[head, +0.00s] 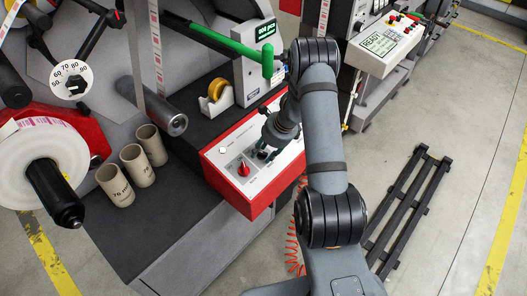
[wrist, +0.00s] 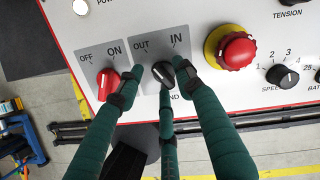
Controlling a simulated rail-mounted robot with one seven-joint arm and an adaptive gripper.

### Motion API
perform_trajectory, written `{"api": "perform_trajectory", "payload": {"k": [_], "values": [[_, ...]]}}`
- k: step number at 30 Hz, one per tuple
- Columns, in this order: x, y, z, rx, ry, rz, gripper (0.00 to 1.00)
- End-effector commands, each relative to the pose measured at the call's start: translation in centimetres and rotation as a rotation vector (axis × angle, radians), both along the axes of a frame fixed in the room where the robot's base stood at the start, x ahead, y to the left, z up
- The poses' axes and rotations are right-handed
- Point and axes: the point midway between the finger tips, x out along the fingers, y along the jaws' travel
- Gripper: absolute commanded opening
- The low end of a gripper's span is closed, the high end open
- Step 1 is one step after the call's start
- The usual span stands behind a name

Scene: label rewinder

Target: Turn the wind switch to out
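The wind switch (wrist: 164,74) is a small black knob on a grey plate marked OUT at upper left and IN at upper right. Its pointer direction is hard to tell. My gripper (wrist: 159,69) has green fingers with black pads. It is open, with one fingertip left of the knob and one close on its right. A third finger comes up from below, and I cannot tell whether any finger touches the knob. In the head view my gripper (head: 264,151) is low over the control box (head: 223,150), hiding the wind switch.
The red OFF/ON switch (wrist: 107,82) is just left of my left finger. A red emergency button (wrist: 234,51) on a yellow ring is to the right, with the speed knob (wrist: 283,76) beyond. A tape dispenser (head: 217,99) and cardboard cores (head: 137,165) stand nearby.

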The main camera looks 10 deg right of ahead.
Motion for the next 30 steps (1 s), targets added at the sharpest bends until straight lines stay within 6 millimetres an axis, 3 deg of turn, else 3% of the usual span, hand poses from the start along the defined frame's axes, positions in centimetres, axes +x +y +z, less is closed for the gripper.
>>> {"api": "perform_trajectory", "payload": {"k": [5, 21, 30], "values": [[-0.2, -0.3, 0.9, 0.000, -0.002, -0.001, 0.36], [-2.8, -2.9, 10.1, 0.000, -0.003, 0.000, 0.36], [-3.2, -3.2, 11.2, 0.001, 0.001, -0.001, 0.36]]}}
